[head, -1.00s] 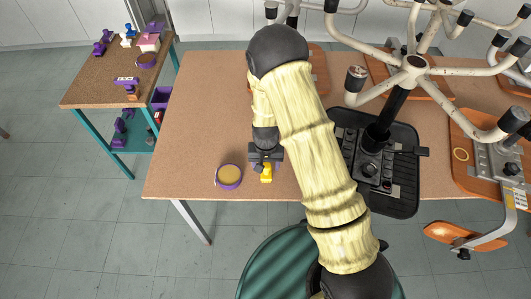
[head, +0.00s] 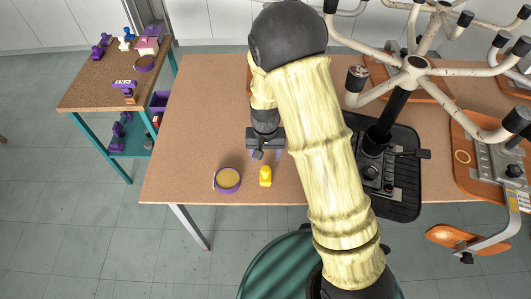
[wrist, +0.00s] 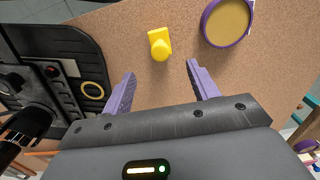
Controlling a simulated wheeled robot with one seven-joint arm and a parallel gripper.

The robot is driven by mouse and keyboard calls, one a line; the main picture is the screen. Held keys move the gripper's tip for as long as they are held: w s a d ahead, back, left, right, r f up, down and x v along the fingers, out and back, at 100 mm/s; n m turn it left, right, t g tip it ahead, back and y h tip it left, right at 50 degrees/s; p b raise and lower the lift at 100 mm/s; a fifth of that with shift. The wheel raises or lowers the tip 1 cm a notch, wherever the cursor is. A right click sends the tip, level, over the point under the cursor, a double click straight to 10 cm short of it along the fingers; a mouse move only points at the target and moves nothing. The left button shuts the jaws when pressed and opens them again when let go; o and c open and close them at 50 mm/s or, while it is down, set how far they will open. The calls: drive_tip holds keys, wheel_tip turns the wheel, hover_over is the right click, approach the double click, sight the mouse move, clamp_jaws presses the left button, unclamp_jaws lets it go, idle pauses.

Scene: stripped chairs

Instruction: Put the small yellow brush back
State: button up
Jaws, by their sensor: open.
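The small yellow brush (head: 265,176) stands on the brown table near its front edge. It also shows in the wrist view (wrist: 160,44), beyond my fingertips and between their lines. My gripper (head: 264,154) is above the table, a little behind the brush, with its purple fingers apart and nothing between them. The open fingers also show in the wrist view (wrist: 160,75). A round purple-rimmed dish (head: 227,180) with a tan inside sits just left of the brush, apart from it.
A black tray (head: 407,195) with a metal-armed stand (head: 390,105) is at the right of the table. Orange chair parts lie further right. A side table (head: 90,96) at the left holds purple, blue and pink items and a similar round dish (head: 144,64). The table's left part is clear.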

idle(0.3)
drive_tip(key=s+d+r+t, duration=0.2)
drive_tip(key=s+d+r, duration=1)
drive_tip(key=r, duration=0.3)
drive_tip(key=shift+d+r+t, duration=0.3)
drive_tip(key=shift+d, duration=0.5)
drive_tip(key=shift+s, duration=0.1)
